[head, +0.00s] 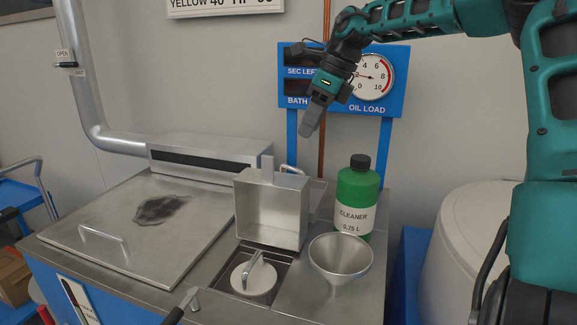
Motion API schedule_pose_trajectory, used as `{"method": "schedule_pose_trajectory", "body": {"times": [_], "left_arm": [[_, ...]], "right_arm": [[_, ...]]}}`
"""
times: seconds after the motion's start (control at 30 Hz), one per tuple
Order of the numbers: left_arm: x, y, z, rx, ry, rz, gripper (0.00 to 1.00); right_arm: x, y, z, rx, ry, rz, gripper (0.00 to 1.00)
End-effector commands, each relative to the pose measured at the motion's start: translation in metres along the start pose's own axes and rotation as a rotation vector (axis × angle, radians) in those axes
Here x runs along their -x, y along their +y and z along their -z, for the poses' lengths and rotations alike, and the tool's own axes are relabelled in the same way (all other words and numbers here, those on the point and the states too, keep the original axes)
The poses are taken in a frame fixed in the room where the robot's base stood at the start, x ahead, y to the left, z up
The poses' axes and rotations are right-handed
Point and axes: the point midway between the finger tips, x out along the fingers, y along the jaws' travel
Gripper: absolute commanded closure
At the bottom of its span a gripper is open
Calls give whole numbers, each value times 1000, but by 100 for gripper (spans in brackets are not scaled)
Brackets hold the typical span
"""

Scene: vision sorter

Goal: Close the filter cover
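The filter cover (270,212) is a box-shaped metal lid. It stands raised at the back of a square opening, its hollow inner side facing me, with part of a handle (293,170) showing behind it. Below it, in the open filter well (283,262), sits a round white filter (252,281) with an upright metal handle. My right gripper (310,122) hangs in the air above and behind the cover, apart from it, fingers pointing down. It is seen side-on, so the gap between its fingers is hidden. I see nothing in it. My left gripper is out of view.
A metal funnel (340,262) and a green cleaner bottle (356,190) stand right of the well. A large flat lid (110,250) with a handle lies to the left. A black-handled lever (182,306) is at the front. The blue gauge panel (397,90) is behind my gripper.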

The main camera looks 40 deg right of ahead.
Motion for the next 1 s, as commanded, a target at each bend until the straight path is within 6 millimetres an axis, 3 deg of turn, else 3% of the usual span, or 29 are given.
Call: {"method": "schedule_pose_trajectory", "body": {"times": [0.17,0.7,1.0], "left_arm": [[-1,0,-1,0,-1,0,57],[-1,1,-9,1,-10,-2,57],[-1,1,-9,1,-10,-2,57]], "right_arm": [[-14,0,1,0,4,-2,62],[-114,0,1,-1,3,-1,62],[-129,0,0,0,0,2,62]]}}
